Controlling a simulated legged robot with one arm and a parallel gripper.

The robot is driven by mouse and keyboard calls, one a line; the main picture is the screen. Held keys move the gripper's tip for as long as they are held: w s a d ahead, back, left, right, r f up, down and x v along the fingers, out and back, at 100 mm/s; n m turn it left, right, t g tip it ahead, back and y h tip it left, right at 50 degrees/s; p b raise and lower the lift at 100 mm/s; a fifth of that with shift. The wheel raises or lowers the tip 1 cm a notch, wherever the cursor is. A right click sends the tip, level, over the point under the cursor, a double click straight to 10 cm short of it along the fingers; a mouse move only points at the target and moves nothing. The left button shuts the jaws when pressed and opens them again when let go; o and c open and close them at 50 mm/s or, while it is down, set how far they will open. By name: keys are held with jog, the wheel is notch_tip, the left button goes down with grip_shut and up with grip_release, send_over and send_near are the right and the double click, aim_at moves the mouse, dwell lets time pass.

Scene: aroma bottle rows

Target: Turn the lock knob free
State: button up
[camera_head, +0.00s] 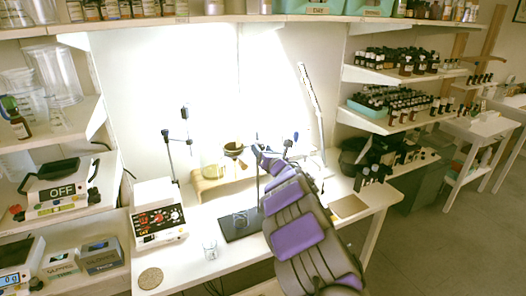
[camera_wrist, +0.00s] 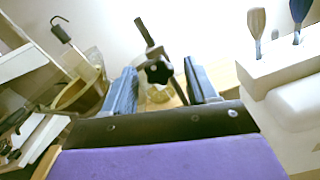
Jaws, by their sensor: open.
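The lock knob (camera_wrist: 157,71) is black and star-shaped. In the wrist view it sits on a dark clamp rod (camera_wrist: 147,36) that runs up to the left. My gripper (camera_wrist: 161,66) is open, with one blue-grey finger on each side of the knob in the picture. The knob appears a little beyond the fingertips, and I cannot tell whether it touches them. In the head view my purple and dark arm reaches over the bench to a thin upright stand, and the knob cannot be made out there.
A white block with tools (camera_wrist: 285,70) stands close right of my gripper.

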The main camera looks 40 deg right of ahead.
jog(key=p+v, duration=0.2)
jog(key=v, duration=1.5)
jog(key=shift+p, duration=0.35)
jog(key=shift+w+r, duration=0.1)
jog(key=s+a+r+m+g+h, duration=0.5)
jog(key=m+g, duration=0.3)
jog(key=m, duration=0.9)
jog(key=s+a+f+m+g+y, duration=0.25)
jog(key=s+a+m, duration=0.35)
jog(key=a, duration=0.4)
jog(key=s+a+f+m+g+y, duration=0.2)
jog(key=s+a+f+m+g, duration=0.15)
jog(key=s+a, duration=0.55)
jog(key=s+a+m+g+y, duration=0.3)
jog(key=s+a+g+y, duration=0.1)
jog(key=s+a, duration=1.1)
jog(key=shift+s+a+g, duration=0.15)
jog(key=shift+s+g, duration=0.05)
jog(key=shift+g, duration=0.5)
